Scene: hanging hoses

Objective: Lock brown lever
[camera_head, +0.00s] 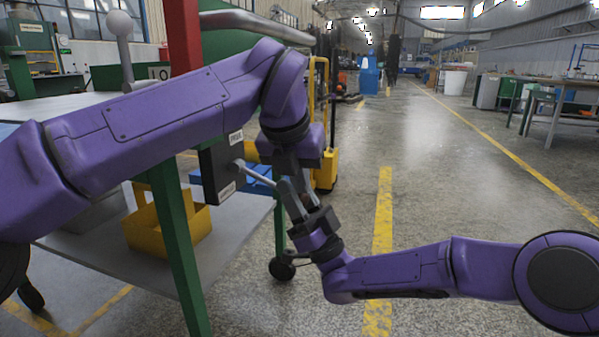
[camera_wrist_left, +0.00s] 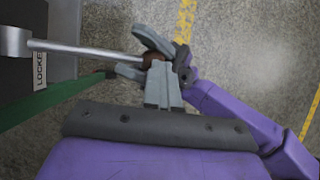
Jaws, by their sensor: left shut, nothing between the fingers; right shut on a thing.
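The brown lever's metal rod (camera_head: 261,175) sticks out from a dark box (camera_head: 212,176) on the table's side. In the left wrist view the rod (camera_wrist_left: 85,48) ends in a brown knob (camera_wrist_left: 152,60), and a label starting "LOCKE" (camera_wrist_left: 40,70) is beside its base. My right gripper (camera_head: 287,188) is shut on the brown knob; its grey fingers cover most of it in the left wrist view (camera_wrist_left: 143,56). My left gripper (camera_wrist_left: 162,85) is shut and empty, close to the knob and the right fingers. In the head view the knob is hidden by the grippers.
A green-legged table (camera_head: 178,235) stands at the left, with a yellow bin (camera_head: 165,225) on its lower shelf. A red post (camera_head: 182,38) and a white-balled lever (camera_head: 120,26) rise above it. A yellow trolley (camera_head: 325,160) is behind the grippers. The right floor (camera_head: 470,190) is clear.

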